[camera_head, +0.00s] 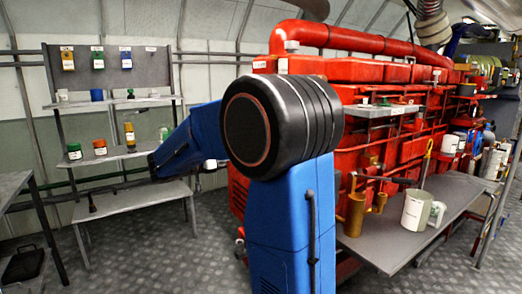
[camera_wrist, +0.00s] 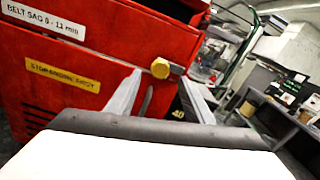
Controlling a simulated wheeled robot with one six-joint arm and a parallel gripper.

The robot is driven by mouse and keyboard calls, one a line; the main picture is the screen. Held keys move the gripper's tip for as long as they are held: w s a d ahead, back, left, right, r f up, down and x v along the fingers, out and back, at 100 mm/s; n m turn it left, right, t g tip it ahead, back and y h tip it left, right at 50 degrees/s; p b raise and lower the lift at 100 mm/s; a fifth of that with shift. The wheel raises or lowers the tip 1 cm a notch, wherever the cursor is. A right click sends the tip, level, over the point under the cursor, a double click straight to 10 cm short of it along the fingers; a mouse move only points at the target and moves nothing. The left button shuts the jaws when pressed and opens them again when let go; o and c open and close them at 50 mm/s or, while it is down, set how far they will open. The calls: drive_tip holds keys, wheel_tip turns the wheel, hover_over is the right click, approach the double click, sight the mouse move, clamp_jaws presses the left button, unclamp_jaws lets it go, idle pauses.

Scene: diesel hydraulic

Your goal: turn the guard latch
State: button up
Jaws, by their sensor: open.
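In the wrist view a yellow hexagonal knob (camera_wrist: 160,68) with a short metal piece at its right sits near the right edge of a red guard panel (camera_wrist: 60,45). It looks like the guard latch. My gripper (camera_wrist: 161,84) is open, with one grey finger on each side below the knob. The knob appears between and beyond the fingertips, and I cannot tell how far beyond. A dark slanted bar (camera_wrist: 146,100) shows between the fingers. The gripper is not visible in the head view, and I cannot make out the latch there.
The panel has a white label (camera_wrist: 42,18) about belt sag and a yellow label (camera_wrist: 62,76). In the head view the red engine (camera_head: 350,75) stands behind my arm. Shelves (camera_head: 110,103) stand at left.

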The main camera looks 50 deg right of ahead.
drive_tip(key=shift+x, duration=3.95)
drive_tip(key=c, duration=1)
